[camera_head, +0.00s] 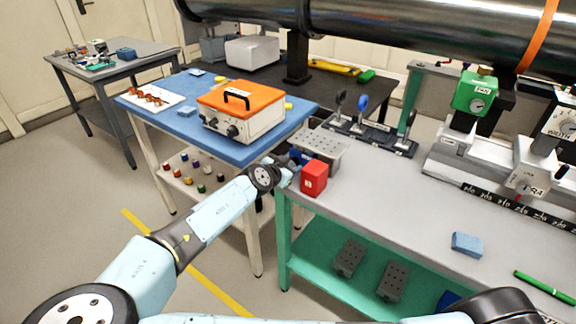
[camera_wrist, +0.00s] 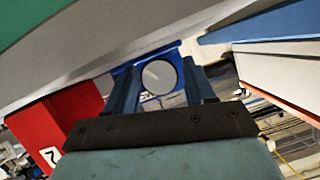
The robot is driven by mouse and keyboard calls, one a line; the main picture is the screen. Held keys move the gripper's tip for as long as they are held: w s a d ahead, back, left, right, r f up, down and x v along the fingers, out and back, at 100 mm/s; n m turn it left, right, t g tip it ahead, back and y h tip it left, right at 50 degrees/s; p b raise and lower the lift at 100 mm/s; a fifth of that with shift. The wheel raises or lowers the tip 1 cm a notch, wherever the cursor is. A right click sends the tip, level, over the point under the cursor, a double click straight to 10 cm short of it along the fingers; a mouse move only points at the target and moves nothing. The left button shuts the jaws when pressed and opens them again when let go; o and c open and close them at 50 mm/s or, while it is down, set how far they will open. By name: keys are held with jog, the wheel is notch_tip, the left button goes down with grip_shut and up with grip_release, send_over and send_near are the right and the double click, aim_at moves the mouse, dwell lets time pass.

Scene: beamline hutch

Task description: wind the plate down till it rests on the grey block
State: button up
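The grey plate with holes (camera_head: 320,142) sits low at the left end of the grey bench, behind a red block (camera_head: 313,178). What is under the plate, including any grey block there, is hidden. My gripper (camera_head: 292,160) is at the bench's left end, beside the plate, small and partly hidden in the head view. In the wrist view, its two blue fingers (camera_wrist: 163,88) stand apart on either side of a round grey knob face (camera_wrist: 159,77) with a blue part behind it. I see no clear contact between fingers and knob.
The red block shows close at left in the wrist view (camera_wrist: 55,115). A blue table (camera_head: 190,115) with an orange-topped box (camera_head: 242,105) stands left of the bench. Two dark grey holed blocks (camera_head: 349,258) (camera_head: 393,281) lie on the green lower shelf. A blue block (camera_head: 466,244) lies on the bench.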

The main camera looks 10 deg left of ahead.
jog(key=c, duration=0.7)
jog(key=shift+a+r+n+g+h, duration=0.15)
jog(key=shift+n+g+h, duration=0.25)
jog(key=shift+n+h, duration=0.9)
jog(key=shift+c, duration=0.3)
jog(key=shift+w+n+y, duration=0.1)
jog(key=shift+n+y, duration=0.2)
jog(key=o, duration=1.1)
jog(key=shift+c, duration=0.2)
jog(key=shift+s, duration=0.2)
jog(key=v, duration=1.3)
jog(key=shift+s+a, duration=0.2)
